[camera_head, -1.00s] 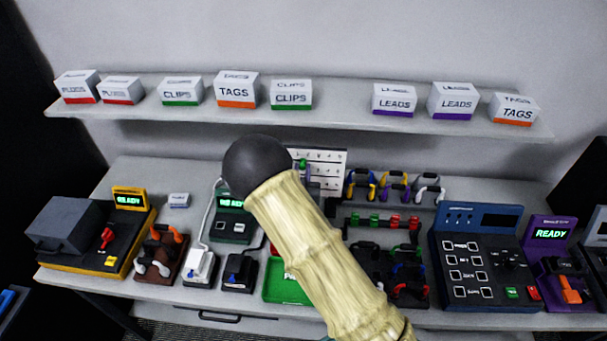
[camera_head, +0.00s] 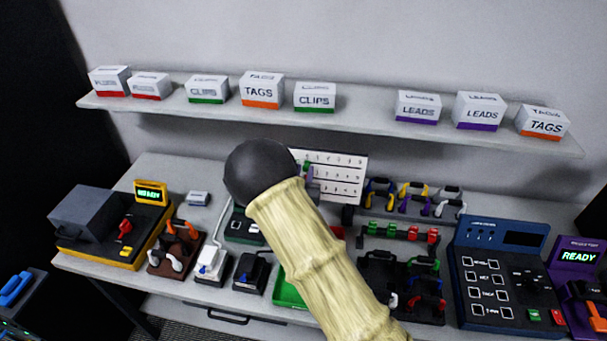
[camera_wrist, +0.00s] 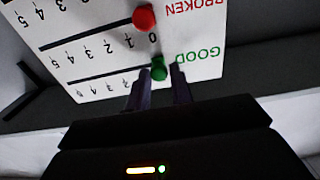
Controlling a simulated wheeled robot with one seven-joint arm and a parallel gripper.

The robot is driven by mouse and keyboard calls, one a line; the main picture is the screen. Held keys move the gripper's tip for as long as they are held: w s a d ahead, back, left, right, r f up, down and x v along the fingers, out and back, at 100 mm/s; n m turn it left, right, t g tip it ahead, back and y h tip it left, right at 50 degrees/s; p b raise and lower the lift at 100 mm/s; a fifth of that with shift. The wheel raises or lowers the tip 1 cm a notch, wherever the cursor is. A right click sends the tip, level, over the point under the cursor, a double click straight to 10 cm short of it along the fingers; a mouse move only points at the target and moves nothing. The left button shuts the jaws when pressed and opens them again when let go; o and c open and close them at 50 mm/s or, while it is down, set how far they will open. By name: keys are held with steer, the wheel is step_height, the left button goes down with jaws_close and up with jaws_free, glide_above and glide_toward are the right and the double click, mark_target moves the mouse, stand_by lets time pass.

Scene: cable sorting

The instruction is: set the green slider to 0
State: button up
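The white slider board (camera_head: 349,164) stands at the back of the bench, partly hidden by my arm. In the wrist view the board (camera_wrist: 85,25) appears upside down. There the green slider (camera_wrist: 158,68) is at the end of its track beside the word GOOD. The digit at the slider is hidden, with the 1 just to its left. My gripper (camera_wrist: 158,80) is open, with its two dark fingers either side of the green slider. Whether they touch it I cannot tell. The green slider also shows small in the head view (camera_head: 307,165).
A red slider (camera_wrist: 143,17) sits near 0 on the row marked BROKEN. Racks of coloured cables (camera_head: 413,203) stand right of the board. A shelf (camera_head: 350,115) with labelled boxes runs above. A green tray (camera_head: 288,293) lies partly behind my arm.

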steer(key=o, duration=0.3)
steer(key=shift+s+a, duration=0.15)
steer(key=shift+a, duration=0.25)
steer(key=s+a+b, duration=0.1)
steer(key=s+b, duration=0.1)
steer(key=s, duration=0.3)
steer(key=s+a+b, duration=0.1)
steer(key=s+b, duration=0.1)
steer(key=s, duration=0.4)
steer(key=s+a+b, duration=0.1)
steer(key=s+b, duration=0.1)
steer(key=s, duration=0.4)
steer(key=shift+w, duration=0.1)
steer(key=w+d+f+g+y, duration=0.1)
steer(key=d+f+g+y, duration=0.25)
steer(key=d+g, duration=0.3)
steer(key=s+d+g, duration=0.2)
steer(key=s+d, duration=0.1)
steer(key=s, duration=0.1)
steer(key=s+d+r+n+g, duration=0.1)
steer(key=s+d+g, duration=0.2)
steer(key=s+d, duration=0.1)
steer(key=s+d+n+g, duration=0.1)
steer(key=s+d+g, duration=0.2)
steer(key=s+d, duration=0.1)
steer(key=shift+s+d+r+g, duration=0.15)
steer(key=shift+s+r+g, duration=0.2)
steer(key=shift+s, duration=0.4)
